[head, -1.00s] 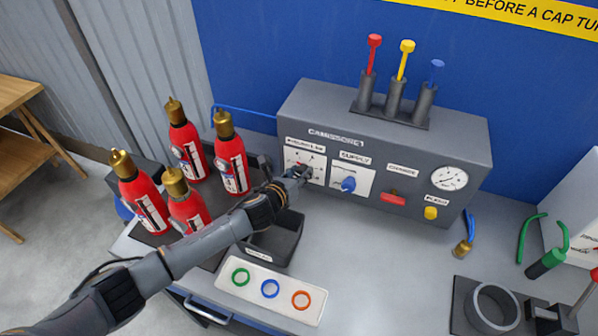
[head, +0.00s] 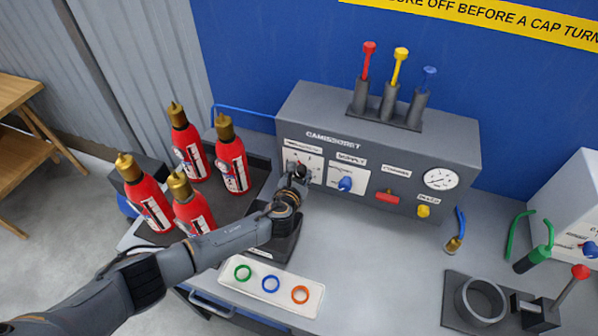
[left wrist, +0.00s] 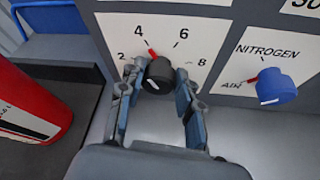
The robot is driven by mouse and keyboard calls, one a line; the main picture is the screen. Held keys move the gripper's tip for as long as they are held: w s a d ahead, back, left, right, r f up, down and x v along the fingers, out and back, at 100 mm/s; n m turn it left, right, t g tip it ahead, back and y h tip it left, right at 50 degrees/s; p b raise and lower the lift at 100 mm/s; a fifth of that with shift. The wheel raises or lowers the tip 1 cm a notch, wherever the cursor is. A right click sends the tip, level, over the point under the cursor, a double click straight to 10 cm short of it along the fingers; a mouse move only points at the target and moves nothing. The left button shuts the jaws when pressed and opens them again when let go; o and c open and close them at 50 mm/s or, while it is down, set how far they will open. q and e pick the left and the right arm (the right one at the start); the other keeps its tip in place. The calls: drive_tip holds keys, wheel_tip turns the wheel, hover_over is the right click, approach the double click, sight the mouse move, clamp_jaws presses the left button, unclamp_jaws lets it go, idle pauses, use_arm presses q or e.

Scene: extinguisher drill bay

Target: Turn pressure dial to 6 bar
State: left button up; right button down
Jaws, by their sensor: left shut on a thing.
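The pressure dial is a black knob (left wrist: 159,75) with a red pointer on a white scale plate (left wrist: 205,30) marked 2, 4, 6 and 8. In the left wrist view its pointer is up and left, close to the 4. My left gripper (left wrist: 160,82) is shut on the knob, one finger on each side. In the head view my left gripper (head: 298,172) is at the left end of the grey panel (head: 375,135) and hides most of the dial. My right gripper does not show.
The blue supply knob (head: 345,184) is just right of the dial, its pointer toward AIR. Further right are a red handle (head: 387,197), a yellow knob (head: 423,211) and a round gauge (head: 440,179). Several red extinguishers (head: 233,165) stand left of my arm.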

use_arm(q)
drive_tip(key=shift+f, duration=0.15)
drive_tip(key=o, duration=1.1)
drive_tip(key=shift+o, duration=0.2)
drive_tip(key=v, duration=1.2)
